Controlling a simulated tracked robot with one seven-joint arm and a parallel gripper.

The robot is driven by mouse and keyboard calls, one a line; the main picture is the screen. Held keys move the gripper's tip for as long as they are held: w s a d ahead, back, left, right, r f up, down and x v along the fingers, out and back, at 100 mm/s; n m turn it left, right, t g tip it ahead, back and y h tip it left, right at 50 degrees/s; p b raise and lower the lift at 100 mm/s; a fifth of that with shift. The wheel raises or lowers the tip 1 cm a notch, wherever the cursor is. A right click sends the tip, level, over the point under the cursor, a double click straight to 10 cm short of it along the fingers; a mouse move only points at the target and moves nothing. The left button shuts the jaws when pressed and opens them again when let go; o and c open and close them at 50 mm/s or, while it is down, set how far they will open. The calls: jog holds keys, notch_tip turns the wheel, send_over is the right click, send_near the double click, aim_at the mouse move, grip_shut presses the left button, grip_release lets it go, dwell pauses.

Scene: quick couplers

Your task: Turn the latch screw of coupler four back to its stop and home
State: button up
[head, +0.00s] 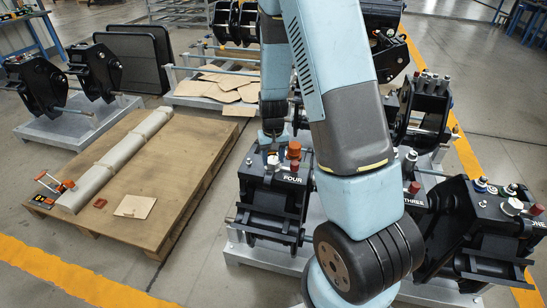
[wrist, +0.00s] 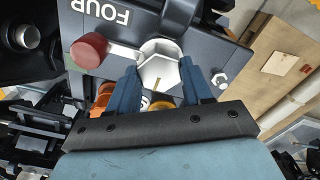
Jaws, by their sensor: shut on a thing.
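Coupler four (head: 268,212) is a black block on a grey stand, with the word FOUR on its top face. It also shows upside down in the wrist view (wrist: 130,35). Its latch screw, a silver hexagonal head (wrist: 160,62), sits between the two blue fingers of my gripper (wrist: 160,80). The fingers are shut on its sides. A mark line shows on the head, pointing toward my palm. A red knob (wrist: 89,50) with a pale stem lies left of the screw. In the head view my gripper (head: 272,132) is above coupler four, its fingertips hard to make out.
Orange caps (head: 294,150) stand close to the screw on coupler four. Other black couplers (head: 495,220) stand to the right, partly behind my arm. A wooden pallet (head: 165,200) with a long grey roll (head: 115,160) lies at left. Open floor lies at front left.

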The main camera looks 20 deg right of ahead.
aim_at(273, 159)
jog(key=o, duration=1)
jog(key=shift+o, duration=0.2)
notch_tip(273, 159, up, 14)
jog(key=shift+f, duration=0.15)
jog(key=s+r+t, duration=0.2)
jog(key=s+r, duration=0.3)
jog(key=r, duration=0.3)
jog(key=s+r+t, duration=0.1)
jog(key=s+r, duration=0.4)
jog(key=r, duration=0.3)
jog(key=s+r+t, duration=0.1)
jog(key=s+r, duration=0.2)
jog(key=s, duration=0.4)
jog(key=s+r+n+t, duration=0.1)
jog(key=s+r, duration=0.3)
jog(key=s, duration=0.3)
jog(key=shift+r+t, duration=0.2)
jog(key=shift+t, duration=0.1)
